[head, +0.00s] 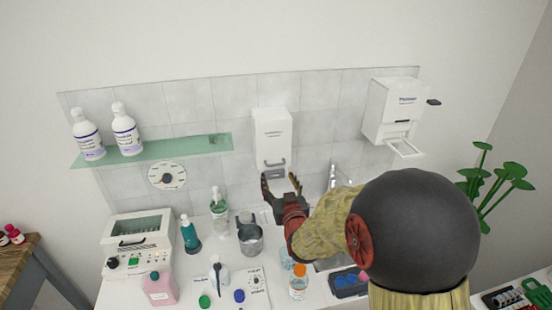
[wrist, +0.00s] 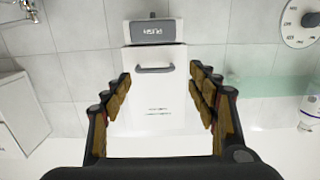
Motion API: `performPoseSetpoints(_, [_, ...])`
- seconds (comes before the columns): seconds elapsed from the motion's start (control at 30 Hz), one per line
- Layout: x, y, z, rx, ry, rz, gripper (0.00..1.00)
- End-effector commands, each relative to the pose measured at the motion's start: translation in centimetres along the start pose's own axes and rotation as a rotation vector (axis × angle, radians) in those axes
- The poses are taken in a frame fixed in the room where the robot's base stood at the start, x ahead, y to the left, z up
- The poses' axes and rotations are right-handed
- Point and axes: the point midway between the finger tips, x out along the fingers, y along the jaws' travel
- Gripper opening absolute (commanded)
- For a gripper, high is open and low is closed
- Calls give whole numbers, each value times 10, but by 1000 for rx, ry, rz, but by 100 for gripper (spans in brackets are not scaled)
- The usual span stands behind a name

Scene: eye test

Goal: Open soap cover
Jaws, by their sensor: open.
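A white wall dispenser (head: 272,135), which looks like the soap dispenser, hangs on the tiled wall in the middle of the head view. Its front cover (wrist: 152,95) has a grey handle (wrist: 155,69) and a grey bar marked PUSH (wrist: 153,31); the wrist view shows it upside down. The cover looks shut. My gripper (head: 280,182) is open and empty, just below and in front of the dispenser. In the wrist view my gripper (wrist: 160,78) has its fingers spread to either side of the cover, with no contact visible.
A second white dispenser (head: 392,108) hangs to the right. A green glass shelf (head: 175,149) with two white bottles is at left. The counter below holds a metal jug (head: 250,240), a green pump bottle (head: 219,213) and a white machine (head: 140,240). My arm hides part of the sink area.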

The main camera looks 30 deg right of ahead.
Motion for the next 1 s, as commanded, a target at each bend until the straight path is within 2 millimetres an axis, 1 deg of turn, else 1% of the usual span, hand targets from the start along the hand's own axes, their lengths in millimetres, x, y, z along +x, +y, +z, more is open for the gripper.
performPoseSetpoints(0.03, [1,5,-1,1,20,7,59])
performPoseSetpoints(0.1, [2,8,-2,1,46,12,59])
performPoseSetpoints(0.17, [4,9,-2,1,57,14,59])
performPoseSetpoints(0.27, [12,10,-3,1,65,15,59])
performPoseSetpoints(0.5, [48,10,-5,1,64,14,59])
performPoseSetpoints(0.7, [72,10,-7,1,64,14,59])
performPoseSetpoints(0.83, [79,10,-8,1,64,14,59])
performPoseSetpoints(1.0, [80,10,-8,1,64,14,59])
